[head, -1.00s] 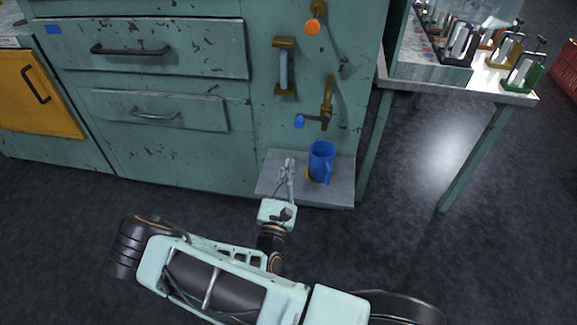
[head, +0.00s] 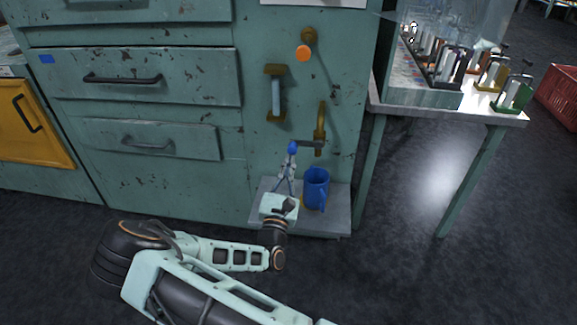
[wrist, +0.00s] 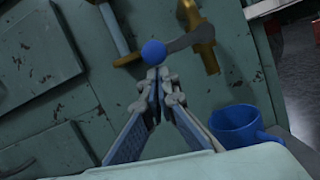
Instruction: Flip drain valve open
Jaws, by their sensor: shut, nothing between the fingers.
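The drain valve has a brass body (head: 320,128) on the green cabinet front and a grey lever (head: 309,144) reaching left to a blue ball knob (head: 292,147). In the wrist view the knob (wrist: 154,53) sits just beyond my fingertips, with the lever running right to the brass pipe (wrist: 199,42). My gripper (head: 291,158) is shut and empty, just below the knob in the head view. In the wrist view its fingertips (wrist: 159,74) are together under the knob. Whether they touch it I cannot tell.
A blue mug (head: 316,188) stands on a grey shelf (head: 338,222) below the valve, close to the right of my gripper. An orange knob (head: 303,53) and a gauge tube (head: 275,95) are above. A bench (head: 495,115) with a rack stands at right.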

